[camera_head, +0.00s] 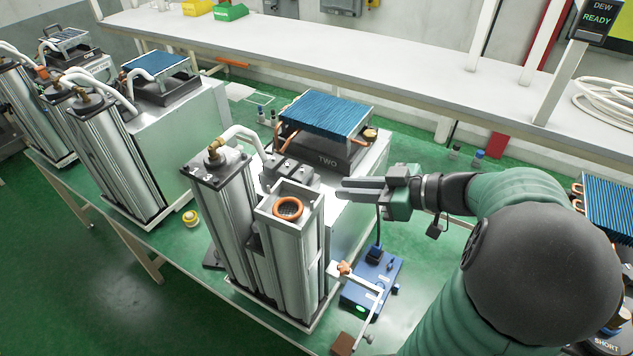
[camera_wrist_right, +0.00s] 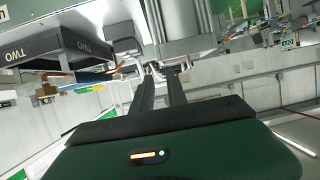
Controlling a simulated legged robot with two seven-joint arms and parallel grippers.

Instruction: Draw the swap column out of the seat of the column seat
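In the head view, a tall silver column housing (camera_head: 283,262) stands at the front right of the middle unit. An orange ring (camera_head: 288,208) around a dark mesh sits inside its square open top; I take this to be the swap column in the column seat. How deep the column sits is hidden by the walls. My right gripper (camera_head: 342,188) is right of the housing top, apart from it, fingers pointing left. In the right wrist view its fingers (camera_wrist_right: 158,72) show a gap with nothing between them. Silver column surfaces (camera_wrist_right: 190,20) show beyond the fingertips. My left gripper is out of view.
A second column (camera_head: 228,220) with a brass fitting and white hose stands directly left. Behind is the unit marked TWO (camera_head: 325,160) with blue fins. A blue box (camera_head: 372,280) and a jointed metal arm (camera_head: 362,280) stand at the front right. A yellow roll (camera_head: 190,218) lies left.

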